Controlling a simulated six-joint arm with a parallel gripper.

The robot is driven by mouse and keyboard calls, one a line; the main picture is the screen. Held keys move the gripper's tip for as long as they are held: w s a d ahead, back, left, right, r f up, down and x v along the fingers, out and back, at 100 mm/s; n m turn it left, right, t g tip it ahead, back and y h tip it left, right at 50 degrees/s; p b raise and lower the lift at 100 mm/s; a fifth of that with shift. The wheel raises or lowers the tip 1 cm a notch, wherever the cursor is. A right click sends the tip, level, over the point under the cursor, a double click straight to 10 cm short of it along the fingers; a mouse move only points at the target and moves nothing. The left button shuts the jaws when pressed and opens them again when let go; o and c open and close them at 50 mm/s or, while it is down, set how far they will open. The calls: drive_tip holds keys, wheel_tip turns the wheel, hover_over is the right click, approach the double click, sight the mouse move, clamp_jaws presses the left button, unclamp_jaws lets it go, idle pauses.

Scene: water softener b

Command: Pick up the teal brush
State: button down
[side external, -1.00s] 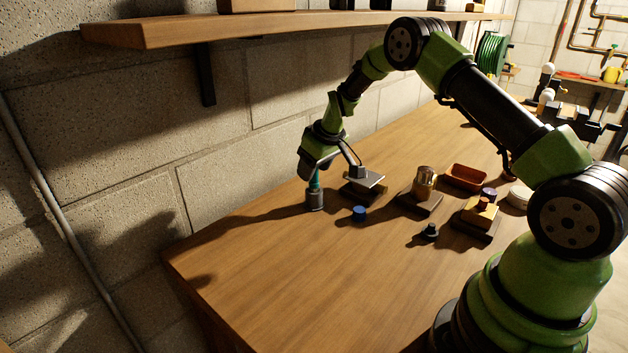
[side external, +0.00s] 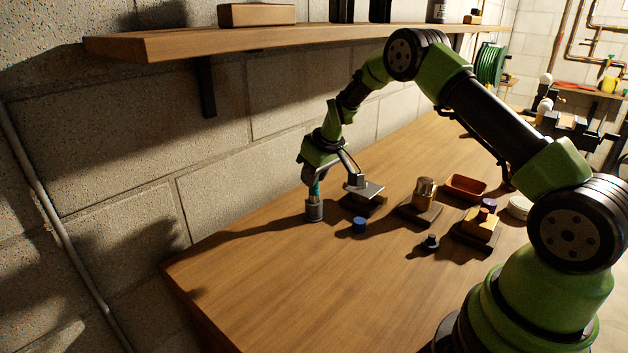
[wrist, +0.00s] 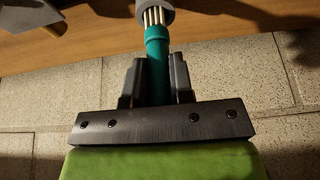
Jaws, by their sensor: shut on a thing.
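The teal brush (side external: 314,188) stands upright over a small grey cylindrical holder (side external: 314,212) at the far left of the wooden table. My gripper (side external: 315,182) points down with its fingers shut around the brush. In the wrist view, the teal handle (wrist: 157,60) lies between my two dark fingers (wrist: 157,75). Its pale bristles show at the rim of the grey holder (wrist: 170,7). I cannot tell how deep the bristle tips sit in the holder.
A grey plate on a dark base (side external: 365,190) stands just right of the brush. A blue cap (side external: 359,225) and a dark knob (side external: 430,242) lie nearer. An orange tray (side external: 466,186) is farther right. The block wall and shelf (side external: 270,38) are behind; the front table is clear.

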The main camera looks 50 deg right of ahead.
wheel_tip(320, 180, up, 6)
drive_tip(key=shift+f, duration=0.1)
drive_tip(key=s, duration=1.8)
drive_tip(key=w+d+r, duration=0.6)
drive_tip(key=w+d, duration=0.2)
drive_tip(key=d, duration=0.2)
drive_tip(key=x, duration=0.2)
drive_tip(key=s+x, duration=0.1)
drive_tip(key=x, duration=0.2)
drive_tip(key=s+x, duration=0.1)
drive_tip(key=x, duration=0.2)
drive_tip(key=shift+w+f, duration=0.1)
drive_tip(key=shift+f, duration=0.4)
drive_tip(key=shift+w, duration=2.9)
drive_tip(key=shift+s, duration=3.4)
wheel_tip(320, 180, up, 8)
